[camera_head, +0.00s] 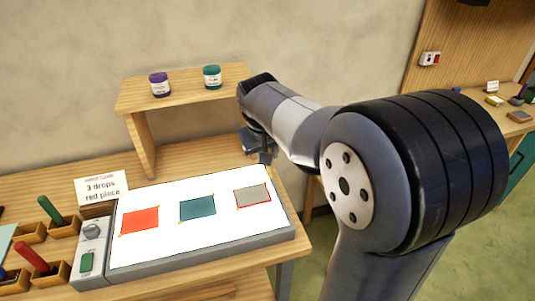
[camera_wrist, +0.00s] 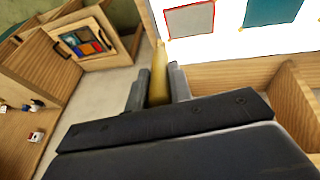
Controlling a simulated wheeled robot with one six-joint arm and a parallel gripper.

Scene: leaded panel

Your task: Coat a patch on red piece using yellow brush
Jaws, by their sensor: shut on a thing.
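The red piece (camera_head: 140,221) lies on the left part of the lit white panel (camera_head: 170,247). A teal piece (camera_head: 198,208) lies in the middle and a grey piece (camera_head: 252,195) with a red outline lies at the right. In the wrist view, my gripper (camera_wrist: 158,88) is shut on the yellow brush (camera_wrist: 159,72), whose handle shows between the fingers. The grey piece (camera_wrist: 190,19) and the teal piece (camera_wrist: 272,10) show beyond it; the red piece is out of that view. In the head view my gripper (camera_head: 264,155) is past the panel's far right corner, and the brush is not clear there.
A shelf (camera_head: 185,90) behind the panel holds a purple jar (camera_head: 159,84) and a teal jar (camera_head: 212,77). A card (camera_head: 101,187) reads "3 drops red piece". A green-handled tool (camera_head: 51,210) and a red-handled tool (camera_head: 34,258) stand in wooden holders at the left.

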